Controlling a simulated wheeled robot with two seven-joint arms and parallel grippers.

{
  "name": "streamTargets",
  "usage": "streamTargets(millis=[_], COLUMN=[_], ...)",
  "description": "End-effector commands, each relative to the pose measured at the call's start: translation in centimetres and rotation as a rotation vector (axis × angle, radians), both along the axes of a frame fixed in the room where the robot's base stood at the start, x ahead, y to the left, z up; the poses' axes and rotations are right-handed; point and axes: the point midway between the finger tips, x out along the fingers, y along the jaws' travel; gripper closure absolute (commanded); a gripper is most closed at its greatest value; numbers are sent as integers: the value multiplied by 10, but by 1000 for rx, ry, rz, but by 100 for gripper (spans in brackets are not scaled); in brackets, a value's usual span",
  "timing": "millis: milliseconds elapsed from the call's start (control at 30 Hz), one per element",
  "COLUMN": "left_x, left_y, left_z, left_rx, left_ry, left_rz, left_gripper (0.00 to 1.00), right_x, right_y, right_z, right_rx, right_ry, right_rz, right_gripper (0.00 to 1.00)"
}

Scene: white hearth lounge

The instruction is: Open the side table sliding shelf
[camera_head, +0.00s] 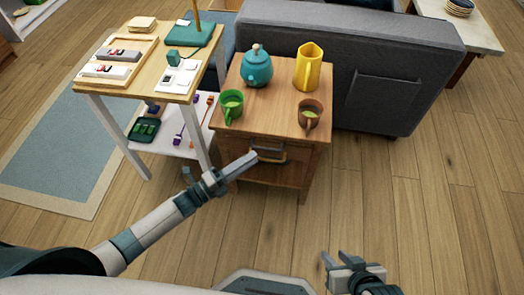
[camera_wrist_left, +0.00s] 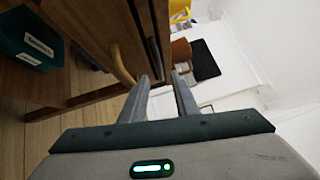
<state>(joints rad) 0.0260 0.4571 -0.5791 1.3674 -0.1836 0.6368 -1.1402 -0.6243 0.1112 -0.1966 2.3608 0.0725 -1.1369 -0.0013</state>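The wooden side table (camera_head: 280,102) stands in the middle of the head view. Its front has a pale curved handle (camera_head: 268,154) below the top, partly hidden by my left gripper. In the left wrist view the handle (camera_wrist_left: 121,64) is close to the left fingertip, outside the gap. I cannot tell whether it touches. My left gripper (camera_wrist_left: 160,78) has its fingers apart with nothing between them; it also shows at the table front in the head view (camera_head: 248,163). How far the sliding shelf is out is unclear. My right gripper (camera_head: 335,258) is open and empty above the floor.
A teal teapot (camera_head: 257,68), yellow pitcher (camera_head: 308,68), green mug (camera_head: 230,105) and brown mug (camera_head: 310,115) stand on the table. A white-legged stand (camera_head: 105,90) is at its left. A grey sofa (camera_head: 390,62) is behind. The floor at right is clear.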

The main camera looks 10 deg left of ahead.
Motion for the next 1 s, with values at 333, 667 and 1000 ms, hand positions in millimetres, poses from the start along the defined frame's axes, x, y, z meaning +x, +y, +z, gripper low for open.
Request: streamTargets(millis=[333, 667, 1000], left_x=[34, 39, 39], left_y=[-33, -40, -39], left_z=[6, 7, 7], left_rx=[-1, 0, 0], left_ry=[1, 1, 1], left_rz=[1, 0, 0], left_gripper=[72, 72, 100], right_x=[0, 0, -1], right_y=[0, 0, 1], right_z=[0, 0, 0], right_rx=[-1, 1, 2], right_ry=[1, 0, 0], right_rz=[0, 1, 1], right_gripper=[69, 69, 69])
